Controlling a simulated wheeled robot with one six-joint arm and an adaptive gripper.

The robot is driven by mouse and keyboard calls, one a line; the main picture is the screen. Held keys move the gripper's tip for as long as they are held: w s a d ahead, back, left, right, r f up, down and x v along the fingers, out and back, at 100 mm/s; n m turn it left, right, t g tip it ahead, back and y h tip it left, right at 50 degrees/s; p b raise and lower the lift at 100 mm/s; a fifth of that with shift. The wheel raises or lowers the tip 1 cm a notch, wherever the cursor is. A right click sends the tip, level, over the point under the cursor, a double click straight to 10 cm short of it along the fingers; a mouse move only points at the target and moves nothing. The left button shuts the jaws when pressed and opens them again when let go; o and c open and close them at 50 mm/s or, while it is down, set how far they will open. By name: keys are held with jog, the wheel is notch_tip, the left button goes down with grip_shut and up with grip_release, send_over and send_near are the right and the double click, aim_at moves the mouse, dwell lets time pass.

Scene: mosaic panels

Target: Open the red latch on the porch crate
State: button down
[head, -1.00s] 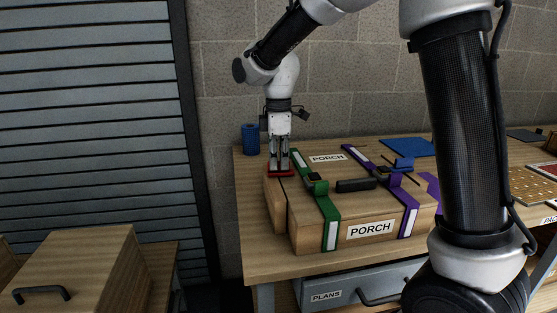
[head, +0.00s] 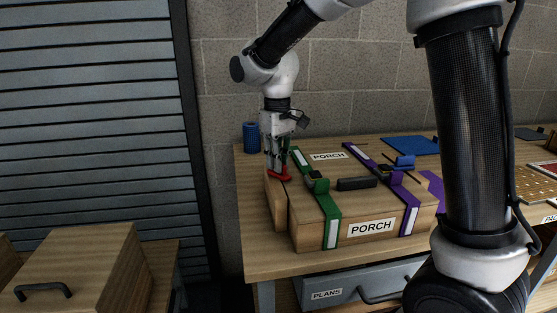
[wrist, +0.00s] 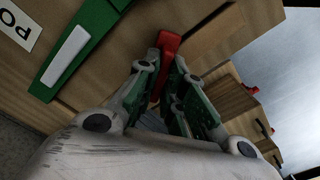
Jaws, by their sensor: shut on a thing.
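The porch crate (head: 300,232) is a wooden box with "PORCH" labels, standing on the workbench. The red latch (head: 285,178) is on its left end; in the wrist view the red latch (wrist: 168,44) runs between my fingers. My gripper (head: 278,168) is over that left end, pointing down and tilted. In the wrist view my gripper (wrist: 163,85) has its fingers on both sides of the latch, shut on it. In the head view the fingers partly hide the latch.
A green strap (head: 330,222) and a purple strap (head: 408,210) with buckles cross the crate, with a black handle (head: 356,184) between them. A blue cylinder (head: 251,137) stands behind at left. A "PLANS" drawer (head: 345,289) is below.

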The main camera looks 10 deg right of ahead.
jog(key=m, duration=0.3)
jog(key=a+m, duration=0.1)
jog(key=m, duration=0.1)
jog(key=shift+s+m, duration=0.1)
jog(key=shift+m, duration=0.3)
dwell(0.4)
jog(key=c, duration=1.5)
grip_release()
notch_tip(320, 180, up, 12)
jog(key=shift+r, duration=0.1)
